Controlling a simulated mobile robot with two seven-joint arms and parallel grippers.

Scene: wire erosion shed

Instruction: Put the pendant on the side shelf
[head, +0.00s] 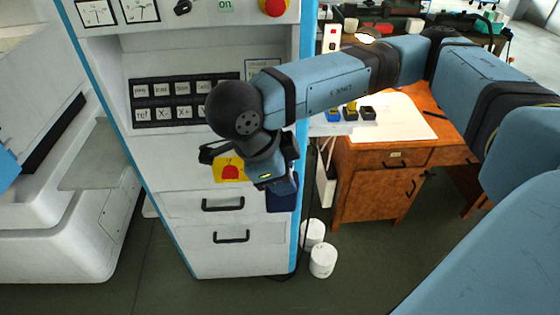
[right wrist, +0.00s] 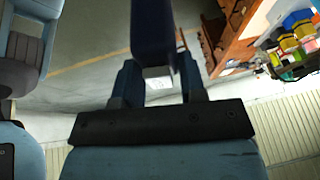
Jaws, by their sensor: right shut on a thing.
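My right gripper (head: 272,184) hangs in front of the control cabinet's right edge, pointing down. It is shut on a dark blue, slab-like thing, which looks like the pendant (head: 282,195). In the right wrist view the pendant (right wrist: 152,32) stands out between the two fingers (right wrist: 158,80). Its front is mostly turned away or hidden. A narrow pale ledge, which looks like the side shelf (head: 330,130), is at the cabinet's right side, behind and right of the gripper. It is partly hidden by my arm. My left gripper is not in view.
The cabinet (head: 172,180) has a keypad (head: 160,100), a red knob (head: 275,6) and drawers with black handles. Blue, yellow and black small items (head: 351,109) sit near the ledge. A wooden desk (head: 375,185) is behind. White rolls (head: 322,261) stand on the floor by the cabinet.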

